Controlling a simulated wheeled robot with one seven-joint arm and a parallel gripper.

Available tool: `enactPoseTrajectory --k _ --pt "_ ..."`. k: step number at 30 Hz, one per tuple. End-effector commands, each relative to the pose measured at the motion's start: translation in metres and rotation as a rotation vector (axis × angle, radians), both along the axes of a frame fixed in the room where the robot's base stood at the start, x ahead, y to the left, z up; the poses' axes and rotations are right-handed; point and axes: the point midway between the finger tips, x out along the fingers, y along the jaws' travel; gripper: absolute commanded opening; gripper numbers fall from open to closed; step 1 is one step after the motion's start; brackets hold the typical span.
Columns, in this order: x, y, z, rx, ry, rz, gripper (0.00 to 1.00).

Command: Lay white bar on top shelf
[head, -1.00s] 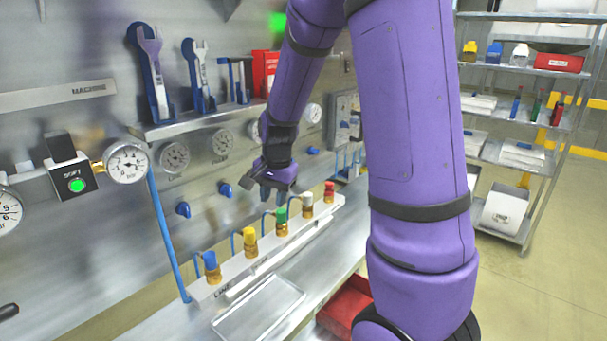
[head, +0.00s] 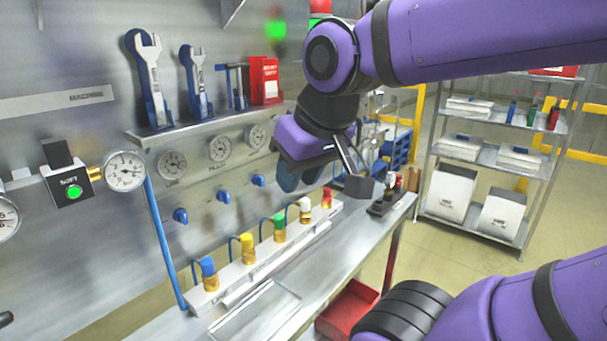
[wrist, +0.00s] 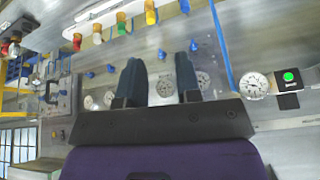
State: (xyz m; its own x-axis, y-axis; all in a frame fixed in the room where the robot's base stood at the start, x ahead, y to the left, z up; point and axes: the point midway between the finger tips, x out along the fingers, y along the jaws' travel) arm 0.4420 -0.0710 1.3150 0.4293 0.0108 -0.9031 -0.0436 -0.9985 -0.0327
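No loose white bar can be made out for certain. The clearest white bar-shaped thing is the long white rail (head: 262,258) on the bench, carrying several coloured-capped fittings; it also shows upside down at the top of the wrist view (wrist: 100,12). A metal wall shelf (head: 205,122) holds wrenches and a red box. A separate rack (head: 480,152) at the right has several shelves; its top is partly hidden by my arm. My gripper (head: 300,178) hangs above the bench, right of the wall gauges. In the wrist view its two dark fingers (wrist: 160,78) are apart, with nothing between them.
The bench (head: 330,260) has a flat tray (head: 255,312) in front of the rail and a dark block with small bottles (head: 385,200) at its far end. A red bin (head: 347,308) sits below. Blue knobs (head: 180,216) and gauges (head: 172,164) stick out from the wall.

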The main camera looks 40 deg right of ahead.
Motion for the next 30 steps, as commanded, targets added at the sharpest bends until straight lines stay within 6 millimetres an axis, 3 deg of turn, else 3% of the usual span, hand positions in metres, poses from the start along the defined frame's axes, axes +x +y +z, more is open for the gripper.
enactPoseTrajectory --k 4,8,20,30 --pt "-0.011 0.002 0.002 -0.026 -0.015 0.037 0.31" --pt "-0.003 0.001 0.0 0.0 0.008 0.018 0.31" --pt "0.079 -0.022 -0.031 0.248 0.197 -0.241 0.31" --pt "0.149 -0.063 -0.085 0.439 0.342 -0.527 0.31"
